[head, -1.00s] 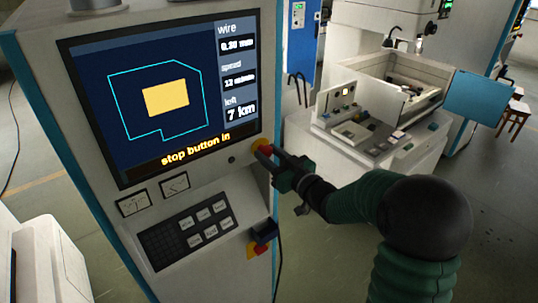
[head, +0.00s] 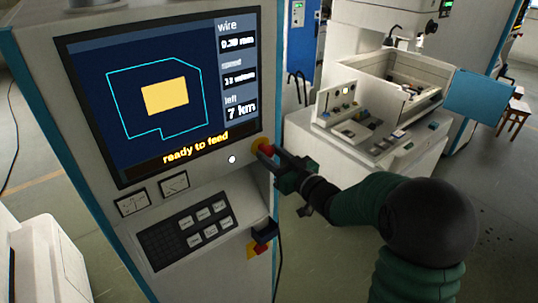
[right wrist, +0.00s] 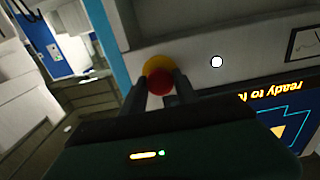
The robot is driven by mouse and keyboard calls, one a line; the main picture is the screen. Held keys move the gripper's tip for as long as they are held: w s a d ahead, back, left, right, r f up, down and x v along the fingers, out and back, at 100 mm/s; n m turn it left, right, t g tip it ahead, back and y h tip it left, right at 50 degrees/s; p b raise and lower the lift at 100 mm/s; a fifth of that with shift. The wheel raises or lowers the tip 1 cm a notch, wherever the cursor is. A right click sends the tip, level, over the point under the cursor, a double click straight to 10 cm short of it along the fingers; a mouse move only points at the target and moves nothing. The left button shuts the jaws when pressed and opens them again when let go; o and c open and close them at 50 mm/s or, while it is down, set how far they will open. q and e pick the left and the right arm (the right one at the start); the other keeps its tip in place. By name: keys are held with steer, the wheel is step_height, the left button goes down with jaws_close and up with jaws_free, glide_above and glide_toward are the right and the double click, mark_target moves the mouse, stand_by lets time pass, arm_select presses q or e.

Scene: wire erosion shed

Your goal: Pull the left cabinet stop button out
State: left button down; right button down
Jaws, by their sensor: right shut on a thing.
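The left cabinet (head: 110,180) stands in front of me, and its screen (head: 160,95) reads "ready to feed". The red stop button (head: 266,149) with a yellow collar (head: 258,143) sits at the cabinet's right edge, below the screen. My right gripper (head: 271,154) comes in from the right and is shut on the button. In the right wrist view the red button (right wrist: 159,82) is between the two fingers, with the yellow collar (right wrist: 158,63) behind it. A small white lamp (head: 232,159) is lit beside it. My left gripper is not in view.
A keypad (head: 188,234) and a red and yellow switch (head: 260,248) are lower on the cabinet. Another machine with an open tank (head: 400,85) and a control panel (head: 365,135) stands behind to the right. Open floor lies between them.

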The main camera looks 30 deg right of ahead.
steer(key=c, duration=1.3)
jaws_free()
steer(key=shift+s+f, duration=0.15)
steer(key=shift+f, duration=0.2)
steer(key=shift+c, duration=0.2)
steer(key=shift+o, duration=2)
steer(key=shift+s+d+r, duration=0.1)
steer(key=shift+s+r, duration=0.1)
steer(key=shift+r, duration=0.05)
steer(key=shift+s, duration=0.1)
steer(key=s+d+b, duration=0.1)
steer(key=s+b, duration=0.3)
steer(key=s, duration=1.2)
steer(key=shift+s+d, duration=0.15)
steer(key=shift+s, duration=0.1)
steer(key=shift+d, duration=0.1)
